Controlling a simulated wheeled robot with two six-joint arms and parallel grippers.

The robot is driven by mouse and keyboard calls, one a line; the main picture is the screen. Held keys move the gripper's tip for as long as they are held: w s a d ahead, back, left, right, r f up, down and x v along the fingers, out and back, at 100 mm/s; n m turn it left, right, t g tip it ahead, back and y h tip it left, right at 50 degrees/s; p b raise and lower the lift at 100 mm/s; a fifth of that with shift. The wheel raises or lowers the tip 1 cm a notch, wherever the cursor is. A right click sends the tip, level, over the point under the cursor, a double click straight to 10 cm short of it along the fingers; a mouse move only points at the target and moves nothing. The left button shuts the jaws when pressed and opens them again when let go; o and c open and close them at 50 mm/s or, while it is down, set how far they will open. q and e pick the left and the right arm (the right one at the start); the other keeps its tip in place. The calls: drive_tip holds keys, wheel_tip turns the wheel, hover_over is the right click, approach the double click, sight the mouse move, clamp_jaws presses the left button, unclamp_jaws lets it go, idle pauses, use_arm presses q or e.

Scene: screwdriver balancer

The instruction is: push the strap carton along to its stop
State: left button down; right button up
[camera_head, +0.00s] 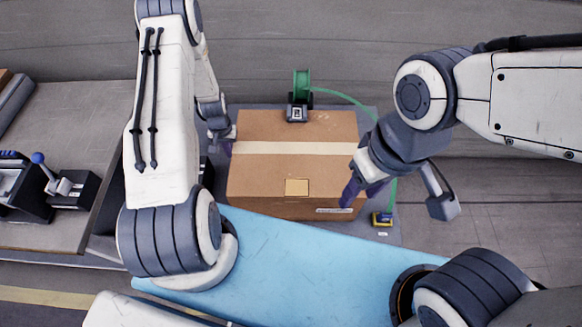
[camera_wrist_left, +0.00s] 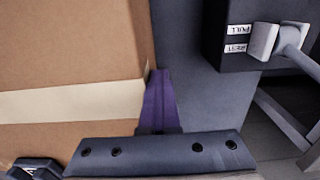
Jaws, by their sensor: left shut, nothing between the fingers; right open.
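The strap carton (camera_head: 270,180), a brown box with a pale tape band across its top, sits on a grey platform (camera_head: 386,155). It fills the left side of the left wrist view (camera_wrist_left: 60,60). My left gripper (camera_head: 228,149) is shut and empty, its purple fingers beside the carton's left side. In the left wrist view the purple fingers (camera_wrist_left: 160,100) lie right along the carton's edge; I cannot tell whether they touch. My right gripper (camera_head: 357,192) is open by the carton's front right corner, covering part of it. I cannot make out the stop for certain.
A lever unit labelled PULL and REST (camera_wrist_left: 240,40) stands beyond my left fingers. A blue surface (camera_head: 300,262) lies in front.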

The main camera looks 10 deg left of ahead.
use_arm(q)
drive_tip(key=shift+w+d, duration=0.15)
drive_tip(key=shift+d, duration=0.55)
drive_tip(key=shift+a, duration=0.1)
wheel_tip(320, 180, up, 7)
drive_tip(key=a+p, duration=0.1)
drive_tip(key=p, duration=0.3)
drive_tip(key=shift+p, duration=0.3)
